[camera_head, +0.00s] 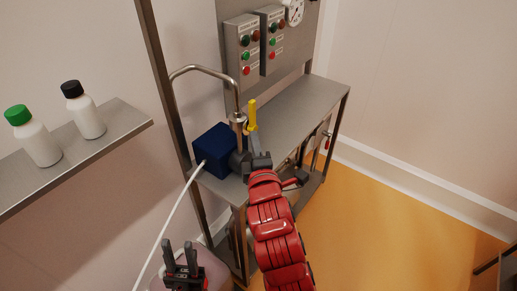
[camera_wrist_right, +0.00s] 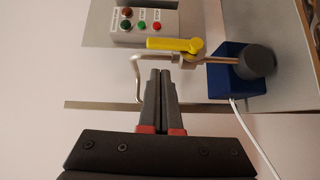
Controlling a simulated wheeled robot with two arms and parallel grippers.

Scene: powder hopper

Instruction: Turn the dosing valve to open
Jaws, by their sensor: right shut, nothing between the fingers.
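The dosing valve has a yellow lever handle (camera_head: 252,114) on a steel pipe fitting above a blue pump box (camera_head: 212,150). In the right wrist view the yellow handle (camera_wrist_right: 172,44) lies lengthwise across the picture, beyond the fingertips. My right gripper (camera_head: 255,138) is at the pipe, just below the handle in the head view. Its fingers (camera_wrist_right: 168,72) are shut and empty; whether they touch the handle I cannot tell. The arm hides part of the pump. My left gripper (camera_head: 179,250) is low at the front, with its fingers apart and empty, away from the valve.
A bent steel pipe (camera_head: 205,70) rises beside the valve. Behind are control boxes (camera_head: 243,50) with buttons and a gauge (camera_head: 294,12). A white hose (camera_head: 168,222) runs from the pump. A shelf (camera_head: 122,118) holds two bottles.

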